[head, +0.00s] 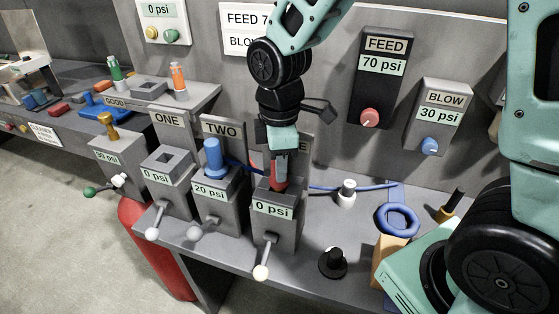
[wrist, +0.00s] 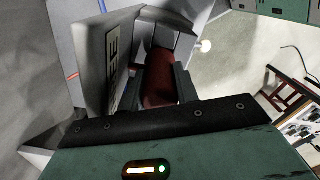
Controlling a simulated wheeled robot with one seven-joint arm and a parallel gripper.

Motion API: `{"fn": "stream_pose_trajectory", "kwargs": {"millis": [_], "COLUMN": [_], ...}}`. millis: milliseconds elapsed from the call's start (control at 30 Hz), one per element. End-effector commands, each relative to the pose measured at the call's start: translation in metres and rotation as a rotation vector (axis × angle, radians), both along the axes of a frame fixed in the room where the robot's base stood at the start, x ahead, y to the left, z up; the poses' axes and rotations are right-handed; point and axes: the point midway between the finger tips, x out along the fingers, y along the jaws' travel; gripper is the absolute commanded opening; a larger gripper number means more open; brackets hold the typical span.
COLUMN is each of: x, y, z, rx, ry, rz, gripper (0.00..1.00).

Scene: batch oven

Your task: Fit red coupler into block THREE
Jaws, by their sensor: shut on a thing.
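The red coupler (head: 280,174) is upright in my gripper (head: 281,160), directly over the top of block THREE (head: 274,215). Its lower end meets the block's top in the head view; I cannot tell how deep it sits in the socket. Block THREE's display reads 0 psi, and its white-knobbed lever (head: 262,271) points down to the front. The THREE sign is mostly hidden behind my gripper. In the wrist view the red coupler (wrist: 160,80) shows between my two fingers (wrist: 160,92), which are shut on it, beside the sign plate (wrist: 118,65).
Block TWO (head: 212,196), with a blue coupler (head: 212,157) and 20 psi, stands close left. Block ONE (head: 166,180) has an empty socket. Right of block THREE are a white fitting (head: 346,192), a black knob (head: 333,262) and a blue ring (head: 397,219). A blue hose runs behind.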

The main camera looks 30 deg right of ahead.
Motion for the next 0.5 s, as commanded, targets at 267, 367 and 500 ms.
{"fn": "stream_pose_trajectory", "kwargs": {"millis": [267, 367, 500], "x": [0.0001, 0.0001, 0.0001], "y": [0.0000, 0.0000, 0.0000], "z": [-0.0036, -0.0047, -0.0063], "rx": [0.000, 0.000, 0.000], "ry": [0.000, 0.000, 0.000], "rz": [0.000, 0.000, 0.000], "gripper": [0.04, 0.04, 0.04]}}
